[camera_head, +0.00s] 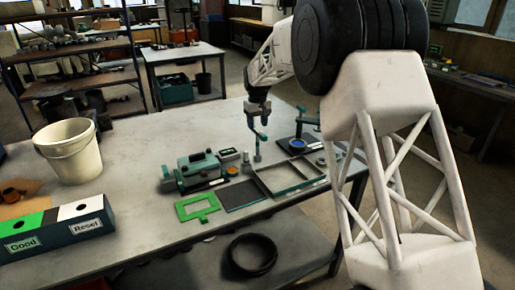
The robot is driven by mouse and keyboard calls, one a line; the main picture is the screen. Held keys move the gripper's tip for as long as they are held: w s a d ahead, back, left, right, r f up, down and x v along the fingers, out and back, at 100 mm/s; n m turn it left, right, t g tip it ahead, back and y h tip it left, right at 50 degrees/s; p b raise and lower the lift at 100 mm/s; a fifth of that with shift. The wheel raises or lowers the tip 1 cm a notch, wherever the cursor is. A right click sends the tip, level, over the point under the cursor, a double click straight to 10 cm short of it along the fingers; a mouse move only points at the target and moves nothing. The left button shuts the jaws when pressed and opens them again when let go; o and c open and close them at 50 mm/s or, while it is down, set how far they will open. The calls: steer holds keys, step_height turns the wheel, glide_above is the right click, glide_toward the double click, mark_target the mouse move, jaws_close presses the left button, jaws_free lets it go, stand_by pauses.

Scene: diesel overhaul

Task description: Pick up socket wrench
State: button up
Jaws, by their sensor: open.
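My gripper (257,132) hangs from the far end of my white arm, pointing down over the right part of the grey workbench (130,207). Its dark wrist ends in teal jaws, which are open; I see nothing held in them. A small upright grey piece (257,153) shows just below the jaws; whether they touch it I cannot tell. I cannot make out a socket wrench for certain among the small parts here. A teal-framed tray (262,187) with compartments lies to the right, just below the gripper in the picture.
A teal machine (194,171) stands left of the gripper, with a green frame (198,208) before it. A white bucket (70,150) and a Good/Reset box (60,230) occupy the left.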

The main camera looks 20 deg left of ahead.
steer(key=shift+f, duration=0.95)
glide_above(257, 154)
steer(key=shift+w+f, duration=0.2)
steer(key=shift+f, duration=1.1)
steer(key=shift+w+f, duration=0.2)
steer(key=shift+f, duration=1.1)
jaws_close()
